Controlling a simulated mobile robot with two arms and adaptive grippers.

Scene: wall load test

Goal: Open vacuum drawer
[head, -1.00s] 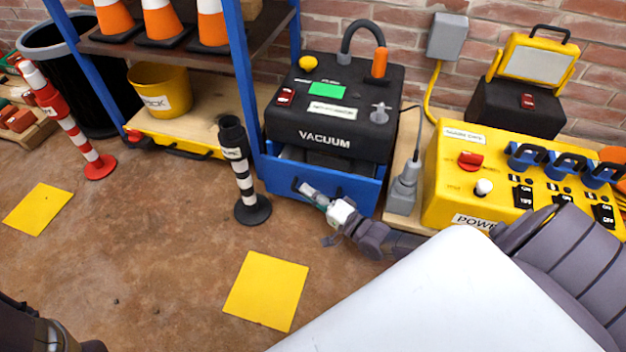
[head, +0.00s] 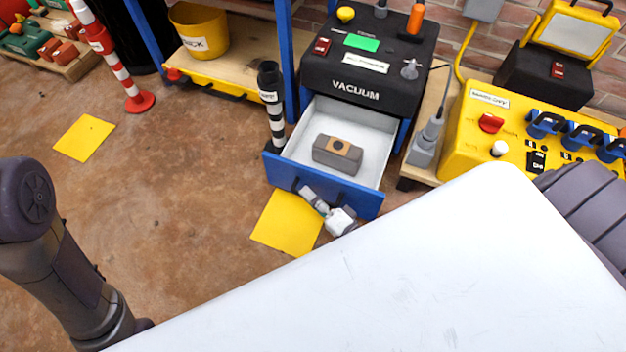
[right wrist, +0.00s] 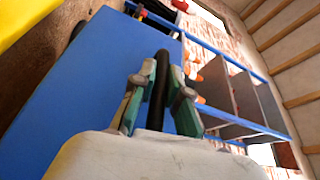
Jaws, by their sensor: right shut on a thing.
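The black vacuum unit (head: 365,75) stands at the back, with a blue drawer (head: 325,190) below it. The drawer is pulled out, its light inside showing. A grey-brown block (head: 338,152) with a tan top lies in it. My right gripper (head: 313,199) is at the drawer's blue front. In the right wrist view my right gripper (right wrist: 158,90) is shut on the dark drawer handle (right wrist: 158,92), in front of the blue drawer face (right wrist: 80,105). My left arm shows at the left edge of the head view; its gripper is not seen.
A black-and-white post (head: 274,110) stands close to the drawer's left side. The yellow power box (head: 480,115) is to the right. A yellow floor square (head: 285,228) lies partly under the drawer front. Open floor lies to the left.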

